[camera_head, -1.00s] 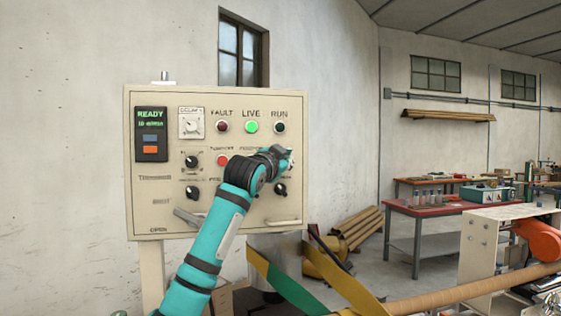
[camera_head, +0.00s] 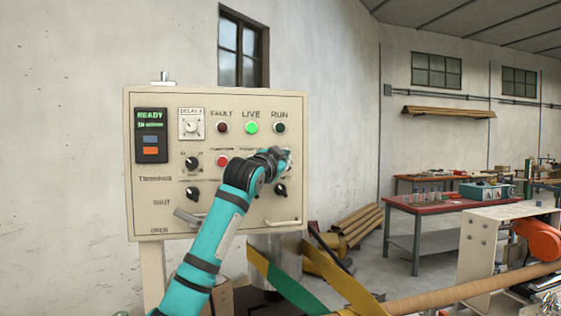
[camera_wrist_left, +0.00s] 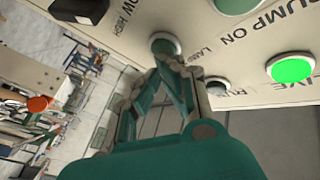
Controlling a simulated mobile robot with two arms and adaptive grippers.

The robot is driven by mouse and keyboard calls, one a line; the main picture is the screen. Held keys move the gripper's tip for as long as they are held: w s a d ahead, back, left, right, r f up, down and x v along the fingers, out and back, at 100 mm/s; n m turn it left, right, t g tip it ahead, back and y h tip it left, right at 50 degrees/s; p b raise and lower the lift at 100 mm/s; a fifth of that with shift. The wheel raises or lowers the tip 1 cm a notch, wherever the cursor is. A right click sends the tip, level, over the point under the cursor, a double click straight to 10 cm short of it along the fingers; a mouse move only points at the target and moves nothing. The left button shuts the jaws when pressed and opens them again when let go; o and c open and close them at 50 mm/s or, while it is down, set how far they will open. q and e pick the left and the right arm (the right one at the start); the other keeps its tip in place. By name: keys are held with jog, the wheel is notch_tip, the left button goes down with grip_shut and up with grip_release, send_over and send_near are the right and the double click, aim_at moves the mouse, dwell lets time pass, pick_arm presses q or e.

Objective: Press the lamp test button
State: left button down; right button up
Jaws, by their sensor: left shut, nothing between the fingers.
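The beige control panel (camera_head: 150,215) stands straight ahead. My left gripper (camera_head: 288,158) is shut and empty at its right side, below the RUN lamp (camera_head: 279,128). In the left wrist view the fingertips (camera_wrist_left: 163,52) are at a round grey button (camera_wrist_left: 165,42) and partly cover it; a partly readable label beginning "LA" is beside it. I cannot tell whether the button is pushed in. The LIVE lamp (camera_head: 251,127) glows green; the FAULT lamp (camera_head: 222,127) and RUN lamp look dark. My right gripper is not in view.
A red button (camera_head: 222,161), black knobs (camera_head: 193,194) and a display reading READY (camera_head: 151,134) are on the panel. A handle (camera_head: 284,222) sticks out low on it. A brown tube (camera_head: 470,290) and a red-topped workbench (camera_head: 430,206) are to the right.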

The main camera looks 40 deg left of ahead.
pick_arm(q)
jog(key=shift+w+a+p, duration=0.2)
jog(key=shift+a+p, duration=0.05)
jog(key=shift+p, duration=0.1)
dwell(0.3)
jog(key=shift+s+d, duration=0.1)
jog(key=shift+d, duration=0.05)
jog(key=shift+s+d+b, duration=0.45)
jog(key=shift+d, duration=0.05)
dwell(0.4)
jog(key=s+d+b, duration=0.1)
jog(key=d, duration=0.1)
jog(key=s+d+b, duration=0.1)
jog(key=s+d, duration=0.1)
jog(key=shift+s, duration=0.1)
